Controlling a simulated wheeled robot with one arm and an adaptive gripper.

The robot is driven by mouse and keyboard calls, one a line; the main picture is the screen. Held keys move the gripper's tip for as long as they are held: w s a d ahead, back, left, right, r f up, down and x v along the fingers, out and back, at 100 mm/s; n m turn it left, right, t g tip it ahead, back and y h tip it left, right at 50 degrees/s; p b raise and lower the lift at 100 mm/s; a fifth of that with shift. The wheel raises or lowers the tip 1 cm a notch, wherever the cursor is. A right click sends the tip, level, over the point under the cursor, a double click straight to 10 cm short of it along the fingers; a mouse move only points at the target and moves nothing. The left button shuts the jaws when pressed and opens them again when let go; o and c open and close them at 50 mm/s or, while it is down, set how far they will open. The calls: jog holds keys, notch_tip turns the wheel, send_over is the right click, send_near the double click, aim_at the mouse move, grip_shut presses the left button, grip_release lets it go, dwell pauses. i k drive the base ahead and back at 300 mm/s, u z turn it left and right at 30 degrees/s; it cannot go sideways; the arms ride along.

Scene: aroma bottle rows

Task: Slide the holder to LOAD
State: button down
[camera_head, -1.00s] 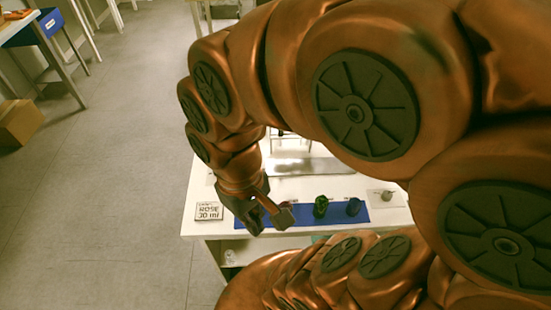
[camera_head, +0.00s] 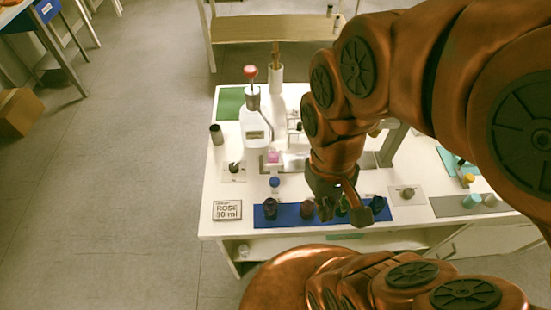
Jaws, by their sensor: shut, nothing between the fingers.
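My gripper (camera_head: 343,208) hangs over the right part of the blue mat (camera_head: 292,219) near the front of the white table. I take it as shut and empty, though its fingertips are small and dark here. Behind it, a pale metal fixture (camera_head: 292,168) lies across the table, with a small pink piece (camera_head: 273,157) at its left end. This may be the holder, but I cannot be sure. My gripper and arm hide the fixture's middle. No LOAD marking is readable.
Several dark bottles stand on the blue mat. A grey mat (camera_head: 450,207) is at the right.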

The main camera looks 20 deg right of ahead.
aim_at(274, 181)
jog(key=u, duration=0.3)
jog(key=k, duration=1.05)
jog(key=u, duration=1.3)
jog(key=i, duration=1)
jog(key=z, duration=0.9)
